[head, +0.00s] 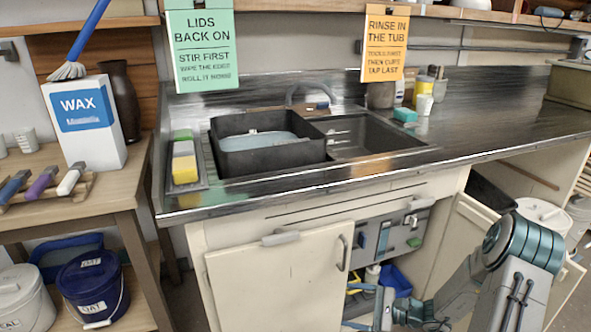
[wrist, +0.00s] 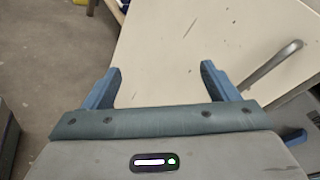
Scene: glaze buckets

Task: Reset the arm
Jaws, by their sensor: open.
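My arm reaches down low in front of the sink cabinet in the head view. My gripper (head: 358,306) is near the lower right of the cream left cabinet door (head: 275,280). In the wrist view my gripper (wrist: 161,72) has two blue fingers spread wide with nothing between them. The cream door panel (wrist: 185,35) fills the view beyond the fingers. The grey door handle (wrist: 272,68) is to the right of the right finger, apart from it. The handle also shows in the head view (head: 345,252).
The open cupboard holds a grey panel (head: 385,240) and a blue bin (head: 395,280). The right door (head: 465,235) stands open beside my arm. A sink (head: 365,135) and black tub (head: 265,160) are above. Lidded buckets (head: 92,285) stand left. Floor shows left in the wrist view.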

